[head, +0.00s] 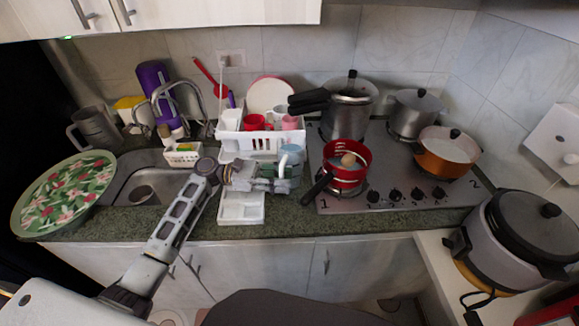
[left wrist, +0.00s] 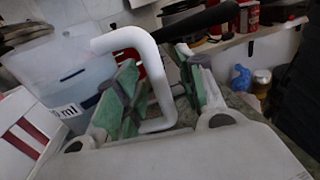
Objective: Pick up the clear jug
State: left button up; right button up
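The clear jug (head: 291,152) is pale blue and see-through, and stands at the right front of the white dish rack. In the left wrist view the jug (left wrist: 70,72) shows at the left with an "ml" mark, and its white handle (left wrist: 155,75) crosses the middle. My left gripper (head: 278,178) is at the jug, its end partly overlapping it in the head view. In the left wrist view its green-padded fingers (left wrist: 157,62) stand apart on either side of the handle, with a visible gap on the right. My right gripper is not in view.
The white dish rack (head: 233,134) holds cups and a plate. A red pot (head: 345,178) stands on the stove (head: 395,192), close to the right of the jug. A white tray (head: 241,208) lies in front, near the counter edge. The sink (head: 165,175) is to the left.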

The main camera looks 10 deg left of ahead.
pick_arm(q)
grip_shut()
dwell(0.3)
jog(key=shift+r, duration=0.1)
